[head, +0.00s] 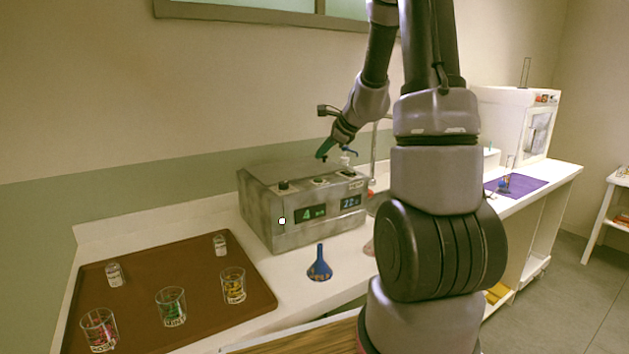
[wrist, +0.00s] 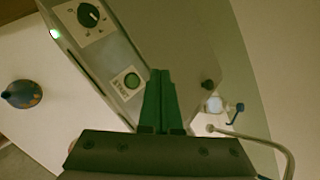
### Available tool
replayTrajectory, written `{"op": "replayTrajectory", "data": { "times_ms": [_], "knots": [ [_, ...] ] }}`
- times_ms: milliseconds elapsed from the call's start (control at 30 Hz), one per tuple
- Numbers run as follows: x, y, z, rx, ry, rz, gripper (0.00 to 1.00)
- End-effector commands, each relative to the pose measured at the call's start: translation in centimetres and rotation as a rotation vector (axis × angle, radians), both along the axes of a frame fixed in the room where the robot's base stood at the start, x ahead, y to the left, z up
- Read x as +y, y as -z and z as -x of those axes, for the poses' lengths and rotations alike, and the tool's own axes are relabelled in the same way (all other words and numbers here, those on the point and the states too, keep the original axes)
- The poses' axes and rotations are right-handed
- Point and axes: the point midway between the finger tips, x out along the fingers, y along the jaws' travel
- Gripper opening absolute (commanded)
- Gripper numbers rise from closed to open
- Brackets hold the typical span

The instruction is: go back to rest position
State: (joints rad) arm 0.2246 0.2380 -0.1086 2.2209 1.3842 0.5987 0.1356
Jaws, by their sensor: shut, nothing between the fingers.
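My gripper (head: 323,153) is above the right part of the grey box-shaped machine (head: 300,240), with nothing held. In the wrist view my gripper (wrist: 160,74) shows its green fingers pressed together over the top of the machine (wrist: 185,35). A black knob (wrist: 88,14) is further up and left. Two displays show on the machine's front in the head view. My arm is raised and bent over the counter, and it hides part of the counter behind it.
A brown tray (head: 215,321) at the left holds glasses with coloured contents and two small jars. A blue funnel (head: 320,266) stands on the white counter (head: 345,255) in front of the machine. A curved tap (wrist: 262,140) is close right of my gripper. A purple mat (head: 525,184) lies further right.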

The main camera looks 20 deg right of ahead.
Motion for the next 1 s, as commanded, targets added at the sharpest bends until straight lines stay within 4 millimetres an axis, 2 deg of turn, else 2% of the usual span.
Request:
{"op": "replayTrajectory", "data": {
  "times_ms": [200,267,367,500,700,833,1000],
  "knots": [
    [0.3,-0.4,0.2,-0.007,-0.015,0.007,0.0],
    [1.1,-1.3,0.6,-0.02,-0.051,0.023,0.0],
    [3.3,-4.1,2.3,-0.059,-0.166,0.082,0.0],
    [7.4,-8.8,7.0,-0.135,-0.407,0.225,0.0],
    [11.4,-13.2,15.3,-0.22,-0.741,0.485,0.0],
    [12.3,-14.6,20.8,-0.256,-0.926,0.681,0.0],
    [11.8,-15.3,26.3,-0.272,-1.097,0.919,0.0]
  ]
}}
